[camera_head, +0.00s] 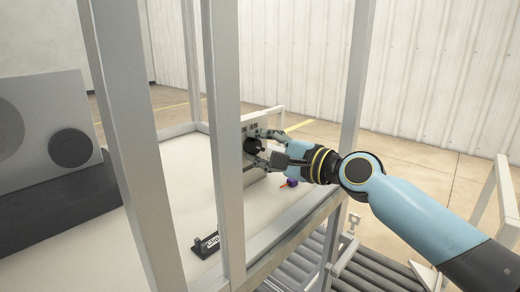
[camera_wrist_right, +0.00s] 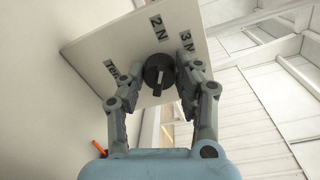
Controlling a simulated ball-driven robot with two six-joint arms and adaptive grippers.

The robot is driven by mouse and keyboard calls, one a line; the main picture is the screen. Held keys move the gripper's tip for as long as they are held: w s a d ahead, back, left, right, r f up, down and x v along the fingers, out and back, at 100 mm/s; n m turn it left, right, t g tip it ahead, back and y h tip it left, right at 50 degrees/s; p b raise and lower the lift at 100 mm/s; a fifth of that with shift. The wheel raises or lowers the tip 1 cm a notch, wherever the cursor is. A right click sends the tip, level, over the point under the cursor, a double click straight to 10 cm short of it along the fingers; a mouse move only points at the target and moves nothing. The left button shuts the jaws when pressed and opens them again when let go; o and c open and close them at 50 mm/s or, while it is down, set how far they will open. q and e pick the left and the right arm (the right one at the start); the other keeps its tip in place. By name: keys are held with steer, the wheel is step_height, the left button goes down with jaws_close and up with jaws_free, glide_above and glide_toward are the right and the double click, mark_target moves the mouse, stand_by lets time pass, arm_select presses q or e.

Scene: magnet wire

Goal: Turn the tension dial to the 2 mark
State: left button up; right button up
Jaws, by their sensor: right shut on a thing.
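The tension dial (camera_wrist_right: 158,70) is a round black knob on a light grey panel (camera_wrist_right: 98,48). In the right wrist view a label reading 2 N (camera_wrist_right: 160,27) is above the dial, 3 N (camera_wrist_right: 187,41) is to its right, and a partly covered label (camera_wrist_right: 111,68) is to its left. A bar on the knob runs downward from its middle; I cannot tell which end is the pointer. My right gripper (camera_head: 264,148) is shut on the dial, its fingers on either side. In the head view the dial (camera_head: 251,146) shows partly behind the fingers. My left gripper is not in view.
Grey frame posts (camera_head: 222,130) stand beside the panel. A small black holder with a "clip" label (camera_head: 207,245) sits on the white table (camera_head: 180,185). A small purple and orange object (camera_head: 290,183) lies below my right gripper. A grey machine (camera_head: 50,95) stands at left.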

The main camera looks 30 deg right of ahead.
steer(key=shift+f+n, duration=0.1)
steer(key=shift+n, duration=0.7)
steer(key=o, duration=1.1)
steer(key=shift+o, duration=0.2)
steer(key=shift+s, duration=0.25)
steer(key=v, duration=0.7)
